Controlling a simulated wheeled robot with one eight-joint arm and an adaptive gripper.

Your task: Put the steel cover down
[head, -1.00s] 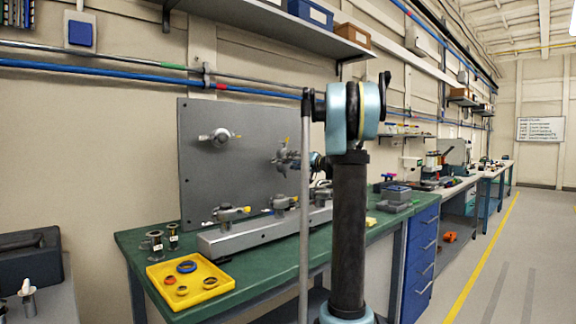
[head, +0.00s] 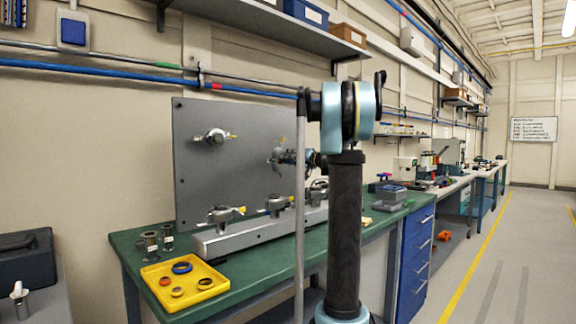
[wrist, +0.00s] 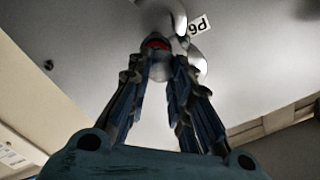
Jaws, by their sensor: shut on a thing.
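My gripper (wrist: 159,62) is shut on a small, rounded, pale grey metal piece, which I take to be the steel cover (wrist: 161,71). A red band shows just beyond the fingertips, beside a larger pale curved fitting (wrist: 166,16) with a tag on the grey panel. I cannot tell whether the cover touches that fitting. In the head view my gripper (head: 314,159) is near the panel's right side, mostly hidden behind my arm, next to a metal fitting (head: 283,155). The cover cannot be made out there.
The green bench (head: 127,243) carries a yellow tray (head: 153,274) with several rings, small metal fittings (head: 151,243) and a grey rail (head: 250,236) with clamps. The upright grey panel (head: 230,120) stands behind. Grey boxes (head: 392,193) are at right. Floor at right is clear.

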